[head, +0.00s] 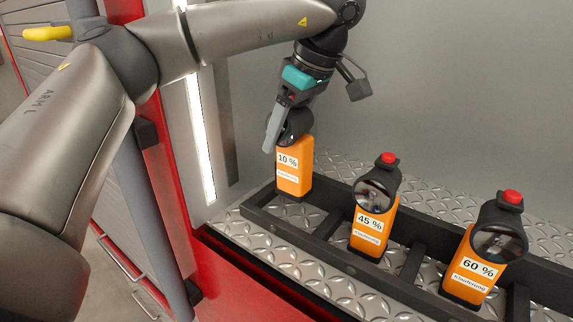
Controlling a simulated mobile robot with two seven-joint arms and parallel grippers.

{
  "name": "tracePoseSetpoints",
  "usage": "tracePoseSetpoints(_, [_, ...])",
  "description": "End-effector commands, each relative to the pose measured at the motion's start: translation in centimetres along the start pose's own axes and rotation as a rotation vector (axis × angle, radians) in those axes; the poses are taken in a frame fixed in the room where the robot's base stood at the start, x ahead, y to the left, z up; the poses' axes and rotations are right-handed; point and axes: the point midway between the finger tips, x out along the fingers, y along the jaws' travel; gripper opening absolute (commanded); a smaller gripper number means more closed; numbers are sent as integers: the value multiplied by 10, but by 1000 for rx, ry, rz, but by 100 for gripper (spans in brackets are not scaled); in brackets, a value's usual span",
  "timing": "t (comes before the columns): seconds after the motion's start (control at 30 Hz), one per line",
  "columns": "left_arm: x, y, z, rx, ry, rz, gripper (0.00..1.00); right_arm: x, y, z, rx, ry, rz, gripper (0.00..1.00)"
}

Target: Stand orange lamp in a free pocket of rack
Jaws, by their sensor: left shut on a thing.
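An orange lamp labelled 10 % (294,178) stands upright at the left end of the black rack (330,258). My left gripper (285,128) is shut on the dark head of this lamp from above and hides part of it. The lamp's base is at the leftmost pocket; I cannot tell whether it rests on the bottom. An orange lamp labelled 45 % (371,225) stands in a middle pocket. Another labelled 60 % (478,265) stands in a pocket further right. Both have red buttons on top. My right gripper is not in view.
The rack lies on a diamond-plate floor (345,290) inside a grey-walled compartment. A lit strip (200,140) and a red frame (160,180) bound it on the left. Crossbars divide the rack, and the 45 % lamp is the closest neighbour.

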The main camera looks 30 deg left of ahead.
Motion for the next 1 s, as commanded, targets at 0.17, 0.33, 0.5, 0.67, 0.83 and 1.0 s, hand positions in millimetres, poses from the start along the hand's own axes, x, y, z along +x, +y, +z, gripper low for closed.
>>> tracePoseSetpoints(0.17, [15,0,6,0,0,2,0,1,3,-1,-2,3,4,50])
tracePoseSetpoints(0.33, [27,0,11,-1,0,1,0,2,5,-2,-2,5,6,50])
tracePoseSetpoints(0.5, [48,0,19,0,1,1,0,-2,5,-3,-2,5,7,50])
tracePoseSetpoints(0.67, [51,1,21,-3,0,5,0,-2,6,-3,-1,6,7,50])
tracePoseSetpoints(0.83, [52,1,22,-2,0,4,0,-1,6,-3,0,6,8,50])
tracePoseSetpoints(1.0, [55,0,22,-1,0,1,94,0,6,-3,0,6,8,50])
